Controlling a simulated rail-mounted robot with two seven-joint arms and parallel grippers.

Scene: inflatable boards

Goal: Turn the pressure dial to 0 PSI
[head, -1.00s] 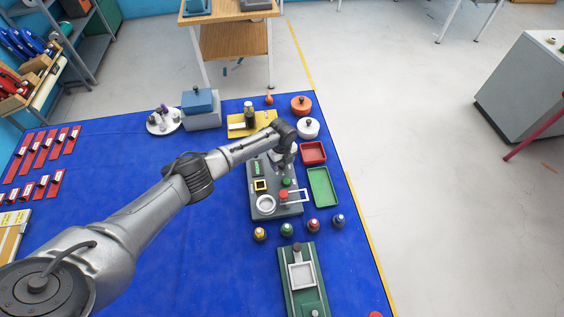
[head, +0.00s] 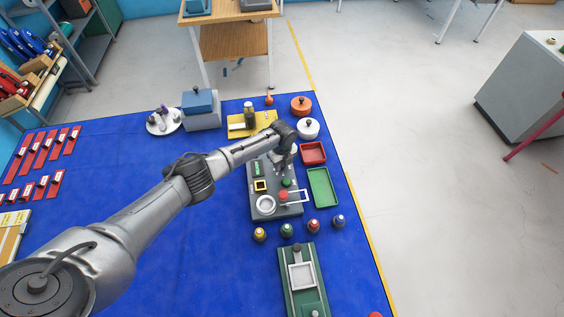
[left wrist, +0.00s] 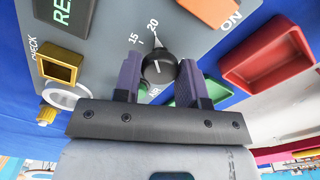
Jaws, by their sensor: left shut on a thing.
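The pressure dial (left wrist: 158,68) is a black round knob with a white line on top, on a grey panel (left wrist: 110,25) printed with 15 and 20 near the knob. My left gripper (left wrist: 165,84) has its two purple fingers on either side of the knob, shut on it. The white line points up and slightly left in the left wrist view; the other scale numbers are hidden or out of view. In the head view the left gripper (head: 281,172) is over the grey control box (head: 256,203), and the dial is hidden there. My right gripper is out of view.
On the panel are a green display (left wrist: 62,12), a yellow square frame (left wrist: 62,62) and an orange part (left wrist: 212,10) near ON. A red tray (head: 314,153) and a green tray (head: 323,187) lie right of the box. Several small bottles stand in front.

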